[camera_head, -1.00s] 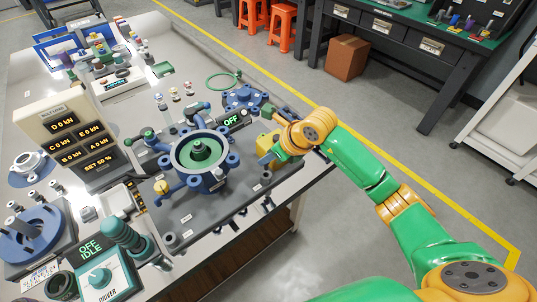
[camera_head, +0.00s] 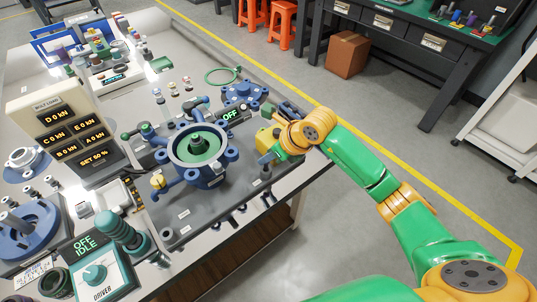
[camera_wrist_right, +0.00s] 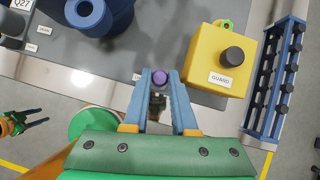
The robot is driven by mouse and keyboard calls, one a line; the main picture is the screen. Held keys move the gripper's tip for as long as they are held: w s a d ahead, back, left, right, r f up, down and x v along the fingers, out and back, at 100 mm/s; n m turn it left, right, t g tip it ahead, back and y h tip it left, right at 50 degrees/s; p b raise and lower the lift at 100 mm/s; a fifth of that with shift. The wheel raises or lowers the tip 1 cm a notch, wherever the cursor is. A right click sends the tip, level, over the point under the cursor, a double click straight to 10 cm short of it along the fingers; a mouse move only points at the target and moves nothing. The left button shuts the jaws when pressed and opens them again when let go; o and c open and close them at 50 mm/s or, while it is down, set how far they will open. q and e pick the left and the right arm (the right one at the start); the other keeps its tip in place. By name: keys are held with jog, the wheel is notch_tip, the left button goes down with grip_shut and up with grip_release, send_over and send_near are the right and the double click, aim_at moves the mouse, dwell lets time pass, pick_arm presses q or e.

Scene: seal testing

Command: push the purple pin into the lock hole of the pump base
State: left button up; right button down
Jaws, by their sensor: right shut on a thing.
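My right gripper (camera_wrist_right: 160,84) is shut on the purple pin (camera_wrist_right: 159,77), whose round purple head shows between its blue fingertips in the right wrist view. In the head view this gripper (camera_head: 267,158) is at the right side of the pump base, near the front edge of the table. The pump base (camera_head: 203,150) is a blue round body with a green centre and several lugs, on a grey plate. I cannot make out the lock hole. A small gripper with two spread dark fingers, apparently my left one (camera_wrist_right: 38,117), shows at the left edge of the right wrist view.
A yellow guard block (camera_wrist_right: 218,60) with a black knob stands close right of the pin in the wrist view. A blue rack (camera_wrist_right: 272,85) is farther right. The driver box (camera_head: 95,272) and readout panel (camera_head: 60,125) stand left of the pump.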

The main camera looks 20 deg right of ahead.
jog(key=shift+f, duration=0.1)
jog(key=shift+f+b, duration=0.55)
jog(key=shift+b, duration=0.1)
jog(key=shift+f+b, duration=0.95)
jog(key=shift+b, duration=0.05)
dwell(1.2)
jog(key=c, duration=0.6)
grip_release()
jog(key=shift+c, duration=0.2)
notch_tip(320, 180, up, 9)
jog(key=p, duration=0.7)
jog(key=shift+r, duration=0.15)
jog(key=shift+f, duration=0.2)
